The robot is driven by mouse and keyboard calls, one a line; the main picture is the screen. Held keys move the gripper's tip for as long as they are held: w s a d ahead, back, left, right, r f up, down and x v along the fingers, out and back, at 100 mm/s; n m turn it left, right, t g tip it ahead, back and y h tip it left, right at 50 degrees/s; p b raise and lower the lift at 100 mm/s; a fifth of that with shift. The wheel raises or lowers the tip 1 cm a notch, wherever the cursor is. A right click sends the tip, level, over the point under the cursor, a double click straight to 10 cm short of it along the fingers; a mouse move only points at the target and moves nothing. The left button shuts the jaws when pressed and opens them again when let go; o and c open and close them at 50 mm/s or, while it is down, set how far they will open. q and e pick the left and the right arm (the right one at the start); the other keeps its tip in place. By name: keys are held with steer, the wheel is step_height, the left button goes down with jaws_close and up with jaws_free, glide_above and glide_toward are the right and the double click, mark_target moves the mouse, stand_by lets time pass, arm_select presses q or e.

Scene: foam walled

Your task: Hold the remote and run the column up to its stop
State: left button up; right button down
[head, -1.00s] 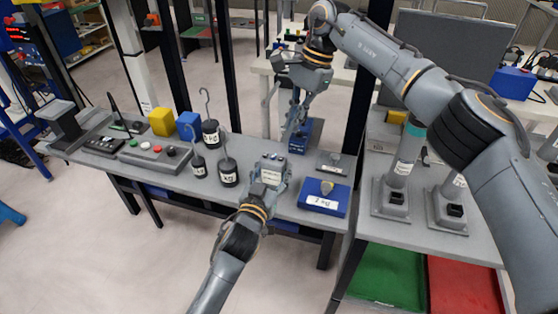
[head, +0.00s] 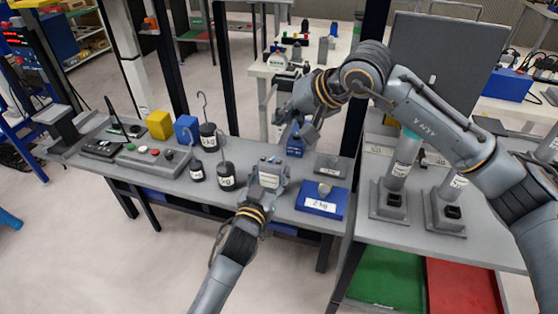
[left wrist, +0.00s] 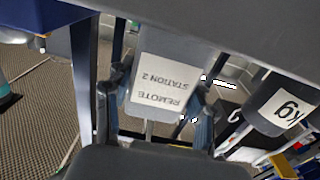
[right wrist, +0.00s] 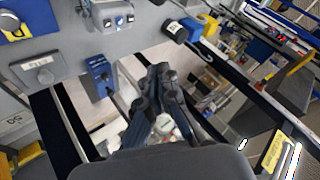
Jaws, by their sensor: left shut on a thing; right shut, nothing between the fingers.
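The remote (head: 270,174) is a small grey box with small controls on its top. My left gripper (head: 266,182) is shut on it, over the bench. In the left wrist view the remote (left wrist: 163,85) sits between the fingers, with a white label reading "REMOTE STATION 2" upside down. My right gripper (head: 308,138) is shut and empty, behind and right of the remote, near a small blue box (head: 295,146). In the right wrist view its closed fingers (right wrist: 160,75) are apart from the remote (right wrist: 116,17). I cannot tell which upright is the column.
Hooked weights (head: 226,176) stand left of the remote. A button panel (head: 153,158) and a yellow cube (head: 160,124) are farther left. Dark posts rise behind the bench.

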steer(key=shift+f, duration=0.15)
steer(key=shift+f, duration=4.3)
steer(key=shift+f, duration=0.1)
steer(key=shift+f, duration=0.3)
steer(key=shift+f, duration=0.35)
steer(key=shift+r, duration=0.15)
stand_by(1.3)
steer(key=shift+r, duration=0.6)
steer(key=shift+r, duration=0.1)
steer(key=shift+r, duration=2.4)
